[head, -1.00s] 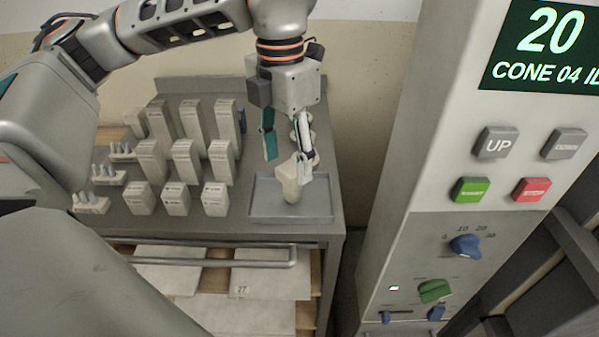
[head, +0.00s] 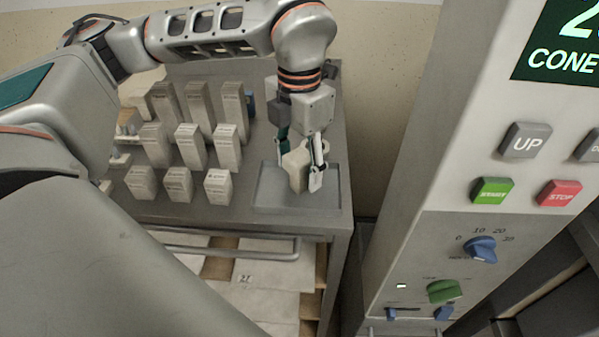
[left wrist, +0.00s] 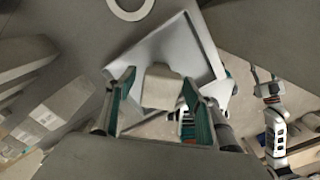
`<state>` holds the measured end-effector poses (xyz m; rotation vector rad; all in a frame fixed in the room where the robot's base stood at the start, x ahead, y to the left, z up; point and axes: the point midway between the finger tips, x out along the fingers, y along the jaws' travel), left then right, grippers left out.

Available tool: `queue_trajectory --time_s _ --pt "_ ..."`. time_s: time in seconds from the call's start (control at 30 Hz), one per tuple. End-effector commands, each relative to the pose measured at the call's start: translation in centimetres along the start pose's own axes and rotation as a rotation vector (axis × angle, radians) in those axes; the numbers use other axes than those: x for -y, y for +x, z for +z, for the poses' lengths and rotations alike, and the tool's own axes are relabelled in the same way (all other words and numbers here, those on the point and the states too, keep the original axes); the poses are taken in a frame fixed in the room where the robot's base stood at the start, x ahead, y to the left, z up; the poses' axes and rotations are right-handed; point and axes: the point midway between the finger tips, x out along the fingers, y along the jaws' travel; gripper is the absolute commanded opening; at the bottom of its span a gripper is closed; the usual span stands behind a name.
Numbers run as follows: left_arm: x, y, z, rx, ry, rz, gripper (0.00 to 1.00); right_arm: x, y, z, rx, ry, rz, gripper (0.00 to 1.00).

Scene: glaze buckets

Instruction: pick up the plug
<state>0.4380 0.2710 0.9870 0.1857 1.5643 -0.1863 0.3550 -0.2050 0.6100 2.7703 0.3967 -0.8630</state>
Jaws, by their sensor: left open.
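The plug (head: 296,176), a pale tan tapered block, stands in a shallow grey tray (head: 267,196) at the right end of the table. My left gripper (head: 299,164) points down over the tray, open, with one finger on each side of the plug. In the left wrist view the plug (left wrist: 161,86) shows between the two teal-padded fingers, with small gaps at the sides. Whether either finger touches it, I cannot tell. My right gripper (left wrist: 266,86) shows small at the right of the left wrist view; its jaw state is unclear.
Several pale cones and blocks (head: 188,145) stand in rows on the table left of the tray. A control panel (head: 470,190) with buttons and knobs rises at the right. A shelf with pale slabs (head: 262,280) lies under the table. A pale ring (left wrist: 131,8) lies beyond the tray.

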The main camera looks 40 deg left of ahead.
Motion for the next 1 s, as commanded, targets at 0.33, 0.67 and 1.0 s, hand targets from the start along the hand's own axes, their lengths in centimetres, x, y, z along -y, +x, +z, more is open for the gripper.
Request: queue_trajectory --time_s 0.33,0.67,1.0 --pt "0.0 -0.1 0.0 0.001 0.000 0.000 0.09 -0.1 0.0 -0.1 -0.002 0.000 0.001 0.40" --pt "0.0 -0.3 0.0 0.002 0.000 0.000 0.05 -0.1 0.0 -0.2 -0.003 0.000 0.001 0.40" --pt "0.0 -4.4 0.1 0.008 -0.002 0.001 0.05 -0.1 -0.2 -0.8 -0.009 0.003 0.001 0.40"
